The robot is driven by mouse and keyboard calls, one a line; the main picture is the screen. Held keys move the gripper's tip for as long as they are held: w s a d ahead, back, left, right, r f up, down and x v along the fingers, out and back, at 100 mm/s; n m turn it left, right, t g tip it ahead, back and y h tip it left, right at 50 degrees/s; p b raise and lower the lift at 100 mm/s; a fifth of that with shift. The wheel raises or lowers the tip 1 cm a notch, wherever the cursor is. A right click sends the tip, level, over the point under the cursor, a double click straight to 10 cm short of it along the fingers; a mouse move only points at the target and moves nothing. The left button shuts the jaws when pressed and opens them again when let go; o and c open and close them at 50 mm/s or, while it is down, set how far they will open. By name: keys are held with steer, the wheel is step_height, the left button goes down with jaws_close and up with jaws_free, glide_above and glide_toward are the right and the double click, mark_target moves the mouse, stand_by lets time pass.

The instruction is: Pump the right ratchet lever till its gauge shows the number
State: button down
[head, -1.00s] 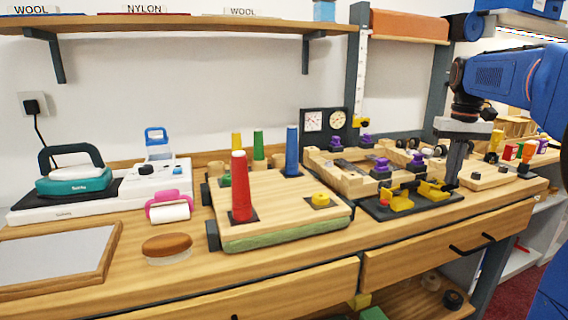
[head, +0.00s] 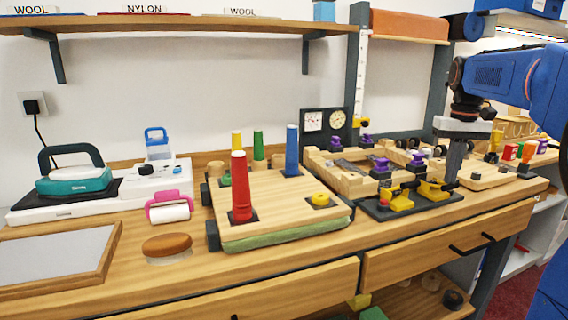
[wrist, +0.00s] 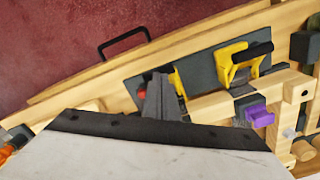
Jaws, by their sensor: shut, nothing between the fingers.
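Two yellow ratchet levers stand on a dark plate (head: 375,210) near the bench's front edge: the left one (head: 399,202) and the right one (head: 434,189). In the wrist view, the picture is turned around, so the left lever (wrist: 238,65), with its black handle, is on the right. The right lever is mostly hidden behind my fingers there; a yellow strip (wrist: 174,81) shows beside them. My gripper (head: 451,182) points down, shut and empty, just right of the right lever; contact is unclear. Two round gauges, left (head: 313,121) and right (head: 337,118), are on a dark panel; their readings are too small to read.
A wooden frame with purple knobs (head: 381,164) stands directly behind the levers. A wooden board with a red cone (head: 240,188) and other coloured cones lies to the left. Small coloured blocks (head: 510,152) are at right. A drawer handle (head: 487,241) sticks out below.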

steer(key=shift+f, duration=0.35)
steer(key=shift+w+r, duration=0.25)
steer(key=shift+r, duration=0.95)
steer(key=shift+a+r, duration=0.1)
steer(key=shift+r, duration=2.8)
steer(key=s+a+f+t, duration=0.1)
steer(key=s+a+f, duration=0.4)
steer(key=s+f, duration=0.4)
steer(key=s+a+f+n+t, duration=0.1)
steer(key=s+a+f+t, duration=0.1)
steer(key=s+a+f, duration=0.3)
steer(key=s+a+f+n+t, duration=0.1)
steer(key=s+a+f, duration=0.4)
steer(key=s+f, duration=0.9)
steer(key=shift+s+a+t, duration=0.35)
steer(key=shift+s+t, duration=0.05)
steer(key=shift+s, duration=0.8)
